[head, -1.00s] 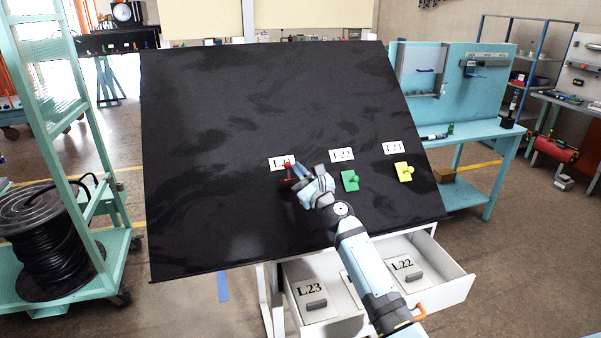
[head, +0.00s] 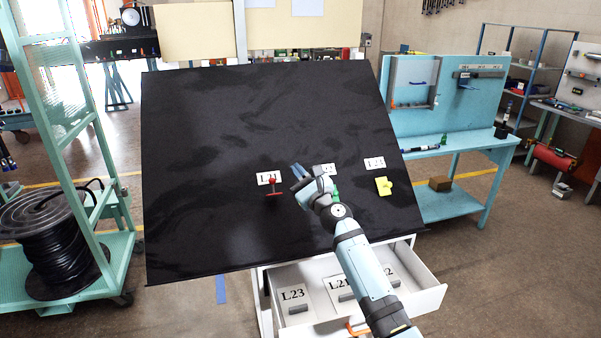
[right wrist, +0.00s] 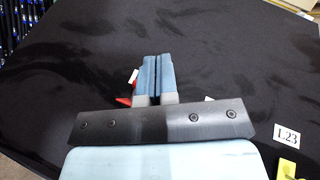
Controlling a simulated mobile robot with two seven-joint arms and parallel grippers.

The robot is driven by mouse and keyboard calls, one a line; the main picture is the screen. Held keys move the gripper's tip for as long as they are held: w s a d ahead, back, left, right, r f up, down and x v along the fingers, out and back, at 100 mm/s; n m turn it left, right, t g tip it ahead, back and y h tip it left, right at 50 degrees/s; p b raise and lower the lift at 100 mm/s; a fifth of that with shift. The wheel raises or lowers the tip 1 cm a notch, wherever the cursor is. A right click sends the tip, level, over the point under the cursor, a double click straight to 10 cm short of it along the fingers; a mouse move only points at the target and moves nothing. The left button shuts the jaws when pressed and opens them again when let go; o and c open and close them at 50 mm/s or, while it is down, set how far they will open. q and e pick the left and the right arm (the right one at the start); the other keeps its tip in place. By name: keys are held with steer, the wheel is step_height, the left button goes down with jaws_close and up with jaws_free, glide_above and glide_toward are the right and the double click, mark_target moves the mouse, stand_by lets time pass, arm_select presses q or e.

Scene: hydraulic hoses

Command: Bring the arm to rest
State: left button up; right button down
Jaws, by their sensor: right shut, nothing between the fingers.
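My right gripper (head: 296,172) is in front of the black sloped board (head: 230,120), just right of the red fitting (head: 274,187) under the label L21. In the right wrist view its two blue fingers (right wrist: 155,78) are pressed together with nothing between them. The red fitting (right wrist: 123,101) shows partly behind the fingers there. My right arm comes up from the bottom right and hides most of the green fitting (head: 335,194) and part of its label. The yellow fitting (head: 383,186) is clear on the right. My left gripper is not in view.
An open drawer (head: 425,298) with labelled covers lies below the board, under my right arm. A teal cart with a black hose reel (head: 55,245) stands at the left. A blue workbench (head: 450,160) stands at the right. The upper board is bare.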

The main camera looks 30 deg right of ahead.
steer(key=s+a+f+n+g+y, duration=0.1)
steer(key=s+a+f+n+g, duration=0.25)
steer(key=s+f+n, duration=0.6)
steer(key=s+a+f+n+g, duration=0.2)
steer(key=s+a+f+n, duration=0.35)
steer(key=f, duration=0.75)
steer(key=s+a+f+n+g, duration=0.1)
steer(key=s+f+n, duration=0.3)
steer(key=s, duration=0.5)
steer(key=s+a+f+n+g, duration=0.2)
steer(key=s+a+f+n, duration=0.1)
steer(key=s+n, duration=0.4)
steer(key=s+a+f+n+g+h, duration=0.1)
steer(key=s+f+n, duration=0.4)
steer(key=s, duration=0.5)
steer(key=shift+s+a+f+n+g, duration=0.3)
steer(key=shift+a+f+n+g, duration=0.15)
steer(key=shift+a+g, duration=0.35)
